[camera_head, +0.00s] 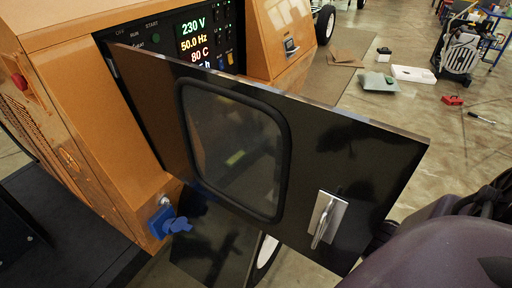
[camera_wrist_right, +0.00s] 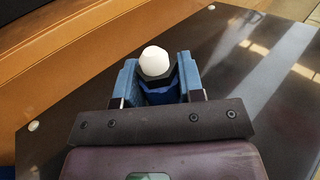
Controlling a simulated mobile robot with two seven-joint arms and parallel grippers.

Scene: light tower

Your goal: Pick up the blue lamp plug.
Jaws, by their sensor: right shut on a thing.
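The blue lamp plug (camera_wrist_right: 160,97), with a white faceted end, sits between the blue fingers of my right gripper (camera_wrist_right: 157,72) in the right wrist view. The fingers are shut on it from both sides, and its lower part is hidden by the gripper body. In the head view neither the plug nor the right gripper can be made out; only part of my purple right arm shows at the lower right. My left gripper is in neither view.
An orange generator cabinet (camera_head: 125,150) has a lit control panel (camera_head: 192,45) and a blue socket (camera_head: 160,222) with a flap. Its black door (camera_head: 350,165), with window and handle (camera_head: 325,218), stands open across the middle. Small items lie on the floor beyond.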

